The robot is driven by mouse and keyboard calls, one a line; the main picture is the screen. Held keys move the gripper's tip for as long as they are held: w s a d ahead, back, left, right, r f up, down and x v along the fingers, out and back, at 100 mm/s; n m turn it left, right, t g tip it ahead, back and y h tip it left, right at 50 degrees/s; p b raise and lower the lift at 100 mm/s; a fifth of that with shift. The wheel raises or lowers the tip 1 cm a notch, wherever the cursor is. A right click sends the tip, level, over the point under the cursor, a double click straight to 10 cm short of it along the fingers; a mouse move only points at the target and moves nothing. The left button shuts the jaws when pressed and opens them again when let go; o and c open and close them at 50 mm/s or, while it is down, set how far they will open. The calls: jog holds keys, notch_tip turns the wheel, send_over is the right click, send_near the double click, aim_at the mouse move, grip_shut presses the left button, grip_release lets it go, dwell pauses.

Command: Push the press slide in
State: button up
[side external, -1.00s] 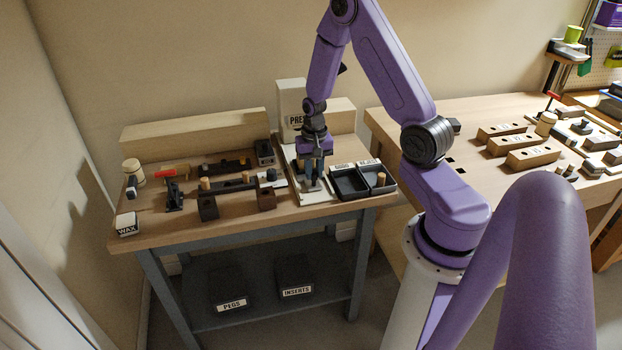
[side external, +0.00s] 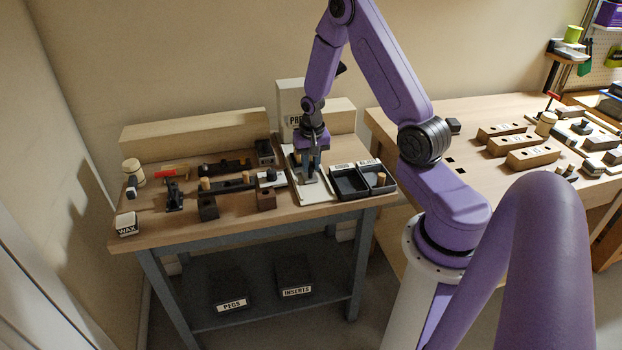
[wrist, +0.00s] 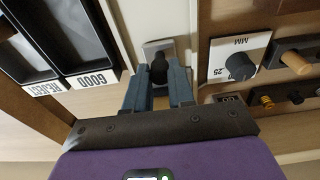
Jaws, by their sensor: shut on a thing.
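The press (side external: 292,97) is a pale upright block with a partly hidden label, at the back of the left bench. Its pale base runs forward from it. My gripper (side external: 311,178) points down over this base, in front of the press. In the wrist view the press slide (wrist: 152,46) is a grey metal plate with a dark knob (wrist: 159,68). My gripper (wrist: 160,80) has its two blue-grey fingers on either side of the knob, shut on it. My gripper hides much of the slide in the side view.
Two black trays (side external: 347,194) labelled GOOD and REJECT stand just right of the base. A plate marked MM (wrist: 232,50) lies on its other side. Wooden pegs and dark fixtures fill the bench's left half. A WAX block (side external: 126,225) sits at the front left corner.

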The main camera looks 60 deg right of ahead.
jog(key=shift+w+d, duration=1.25)
jog(key=shift+w+d, duration=0.85)
jog(key=o, duration=0.8)
jog(key=shift+c, duration=0.2)
jog(key=shift+r, duration=0.1)
notch_tip(320, 180, up, 7)
jog(key=shift+s+a, duration=0.3)
